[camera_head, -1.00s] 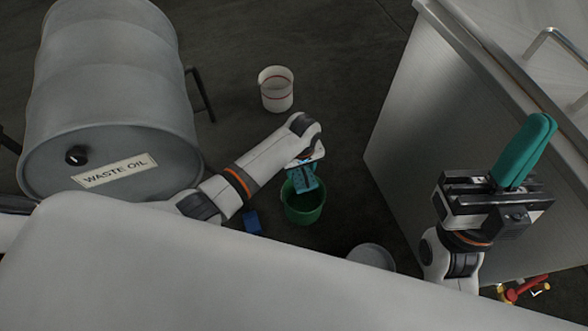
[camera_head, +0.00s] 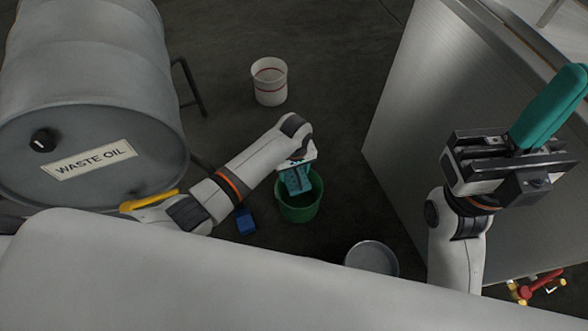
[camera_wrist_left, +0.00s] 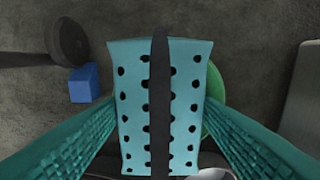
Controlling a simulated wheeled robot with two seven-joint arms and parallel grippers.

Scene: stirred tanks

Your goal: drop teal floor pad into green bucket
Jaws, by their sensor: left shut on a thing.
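The teal floor pad (camera_head: 295,181) is a flat, light teal piece with rows of dark holes and a dark strip down its middle, clear in the left wrist view (camera_wrist_left: 186,90). My left gripper (camera_head: 297,165) is shut on it, with a teal ribbed finger on each side in the wrist view. The green bucket (camera_head: 300,211) stands on the floor. The pad hangs over its opening; I cannot tell whether its lower end is below the rim. In the wrist view the bucket (camera_wrist_left: 214,98) is mostly hidden behind the pad. My right gripper (camera_head: 545,112) looks shut and empty.
A blue block (camera_head: 245,221) lies left of the bucket. A white bucket (camera_head: 269,82) stands farther back and a grey round container (camera_head: 371,258) nearer. A waste oil drum (camera_head: 90,110) is at left, a large metal tank (camera_head: 430,120) at right.

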